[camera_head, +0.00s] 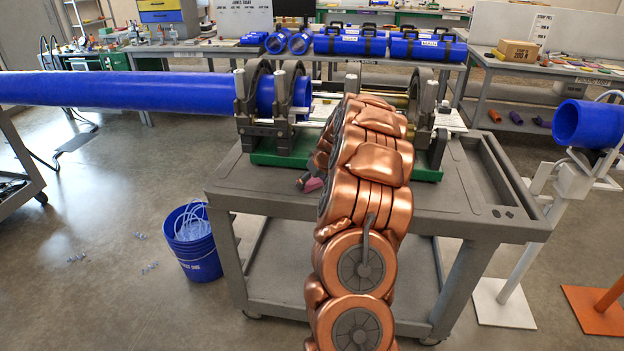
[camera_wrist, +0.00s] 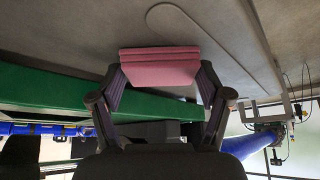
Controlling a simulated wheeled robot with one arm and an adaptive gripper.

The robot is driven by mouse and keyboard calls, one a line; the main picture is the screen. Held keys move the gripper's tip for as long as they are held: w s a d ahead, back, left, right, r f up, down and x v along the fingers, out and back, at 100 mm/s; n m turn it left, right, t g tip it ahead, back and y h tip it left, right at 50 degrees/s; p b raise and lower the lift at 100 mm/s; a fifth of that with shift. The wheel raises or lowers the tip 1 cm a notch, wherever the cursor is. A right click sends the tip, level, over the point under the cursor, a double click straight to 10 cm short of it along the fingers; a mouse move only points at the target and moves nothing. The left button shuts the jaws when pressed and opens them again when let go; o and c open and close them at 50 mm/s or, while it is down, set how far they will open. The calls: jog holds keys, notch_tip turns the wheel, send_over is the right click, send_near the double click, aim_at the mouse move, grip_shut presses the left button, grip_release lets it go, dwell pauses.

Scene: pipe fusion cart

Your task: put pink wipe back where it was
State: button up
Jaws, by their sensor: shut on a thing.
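The pink wipe (camera_wrist: 160,66) is a folded pad between the two fingertips of my gripper (camera_wrist: 161,78) in the wrist view. My gripper is shut on it from both sides. In the head view a small part of the pink wipe (camera_head: 314,185) shows at the left of my copper arm, low over the grey cart top (camera_head: 260,184), in front of the green machine base. My arm hides most of the gripper there. I cannot tell whether the wipe touches the cart top.
The fusion machine's clamps (camera_head: 287,100) and green base (camera_head: 274,155) stand just behind my gripper, with a long blue pipe (camera_head: 130,88) entering from the left. The cart's right tray (camera_head: 492,175) looks empty. A blue bucket (camera_head: 195,250) stands on the floor at left.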

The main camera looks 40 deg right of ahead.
jog(key=shift+f, duration=0.15)
jog(key=o, duration=0.9)
jog(key=shift+o, duration=0.2)
